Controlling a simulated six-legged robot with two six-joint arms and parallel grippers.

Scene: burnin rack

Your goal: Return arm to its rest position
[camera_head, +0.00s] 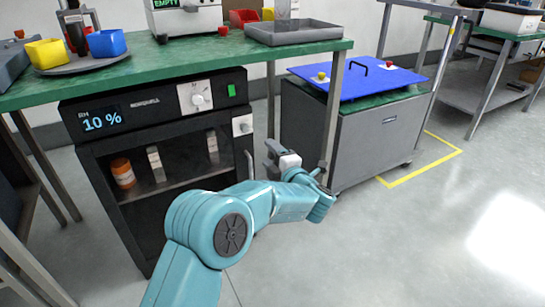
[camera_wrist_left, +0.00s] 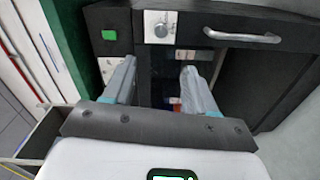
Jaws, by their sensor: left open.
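My left arm is teal and reaches up from the bottom of the head view. My left gripper (camera_head: 283,160) is in front of the lower right edge of the black dry cabinet, near a table leg. In the left wrist view its two fingers (camera_wrist_left: 160,82) stand apart with nothing between them. The cabinet front (camera_wrist_left: 185,22) with a silver knob and a bar handle (camera_wrist_left: 243,36) lies beyond the fingertips. I cannot tell whether the fingers touch it. My right gripper is not in view.
The dry cabinet (camera_head: 160,96) reads 10 % and holds an orange jar (camera_head: 122,173) on its shelf. A green-topped bench (camera_head: 190,62) is above it, with a grey tray (camera_head: 293,32). A grey cart (camera_head: 365,135) with a blue lid stands right. The floor at lower right is clear.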

